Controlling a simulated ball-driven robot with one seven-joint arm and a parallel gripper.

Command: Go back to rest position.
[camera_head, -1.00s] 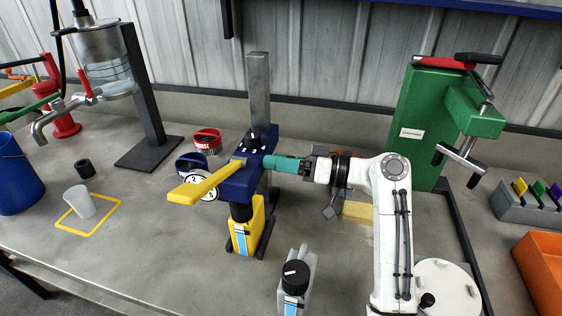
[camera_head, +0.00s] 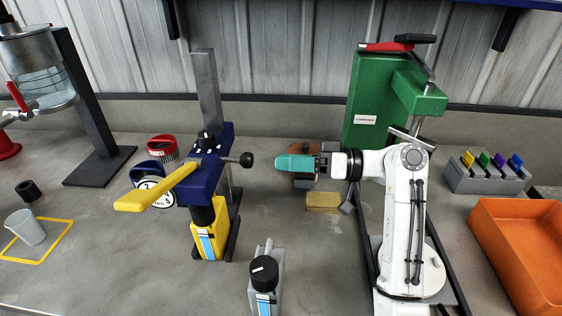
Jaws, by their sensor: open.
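My gripper (camera_head: 284,164) has teal fingers and points left at the end of my white arm. It is open, with nothing seen between the fingers, and stands apart from the blue disperser column. The disperser (camera_head: 209,165) has a yellow lever (camera_head: 155,188) reaching to the front left and a black knob (camera_head: 246,160) on its right side. A clear gap lies between this knob and my fingertips. A yellow container (camera_head: 210,232) stands upright under the disperser head.
A grey bottle (camera_head: 264,281) with a black cap stands in front. A yellow block (camera_head: 322,201) lies below my gripper. A green press (camera_head: 375,105) is behind my arm. An orange bin (camera_head: 520,245) and a grey rack (camera_head: 487,178) are at right. A cup (camera_head: 25,227) is at left.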

